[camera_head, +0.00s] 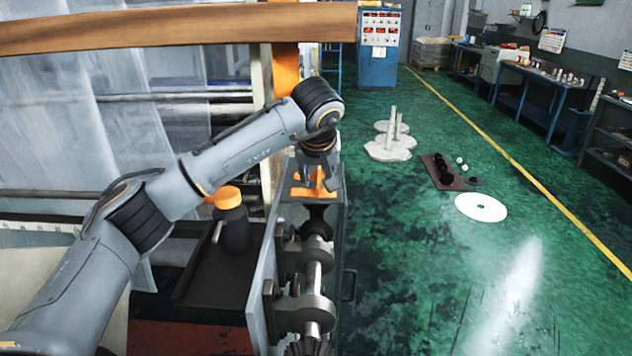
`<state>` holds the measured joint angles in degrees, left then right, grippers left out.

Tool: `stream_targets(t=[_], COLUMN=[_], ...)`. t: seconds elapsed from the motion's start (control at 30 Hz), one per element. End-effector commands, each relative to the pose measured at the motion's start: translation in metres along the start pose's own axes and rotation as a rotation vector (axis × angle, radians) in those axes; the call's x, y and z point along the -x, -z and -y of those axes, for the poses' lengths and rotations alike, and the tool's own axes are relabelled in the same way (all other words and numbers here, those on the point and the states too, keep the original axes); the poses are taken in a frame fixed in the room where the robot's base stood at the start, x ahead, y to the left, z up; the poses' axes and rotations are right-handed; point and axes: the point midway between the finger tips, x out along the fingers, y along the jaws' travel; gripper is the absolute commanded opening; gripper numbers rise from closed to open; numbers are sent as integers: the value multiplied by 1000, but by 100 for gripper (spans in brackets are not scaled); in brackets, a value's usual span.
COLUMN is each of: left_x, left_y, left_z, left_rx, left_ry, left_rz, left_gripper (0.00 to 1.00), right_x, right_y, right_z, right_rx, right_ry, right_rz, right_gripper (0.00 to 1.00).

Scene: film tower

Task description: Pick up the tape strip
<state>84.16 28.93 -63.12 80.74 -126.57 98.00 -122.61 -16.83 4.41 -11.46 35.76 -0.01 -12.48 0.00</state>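I cannot make out a tape strip for certain. A long brown band (170,27) crosses the top left of the head view, but I cannot tell whether it is tape. My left arm reaches in from the left, and its gripper (317,175) points down over the metal machine frame, beside an orange piece (312,191). The fingers are small and blend with the parts behind, so I cannot tell whether they are open, shut or touching the orange piece. My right gripper is not in view.
A dark container with an orange top (225,197) stands on a black tray under my arm. Machine shafts (313,282) lie below the gripper. A white disc (481,207), a brown board (446,172) and grey stands (390,148) are on the green floor. Workbenches line the right wall.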

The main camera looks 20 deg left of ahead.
Motion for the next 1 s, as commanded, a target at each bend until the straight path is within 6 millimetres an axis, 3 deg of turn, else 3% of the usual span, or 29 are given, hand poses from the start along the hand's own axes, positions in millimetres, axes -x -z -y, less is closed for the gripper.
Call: stream_targets(t=[0.13,0.37,0.57,1.0], left_x=[-14,-16,-16,-17], left_y=[0,0,0,-1], left_z=[0,0,0,0], left_rx=[0,-1,-1,0], left_ry=[0,-1,0,0], left_rz=[2,0,0,0], left_gripper=[34,34,0,0], right_x=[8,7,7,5], right_y=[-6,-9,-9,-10], right_z=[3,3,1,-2], right_rx=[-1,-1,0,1], right_ry=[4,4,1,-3], right_rz=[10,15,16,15], right_gripper=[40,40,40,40])
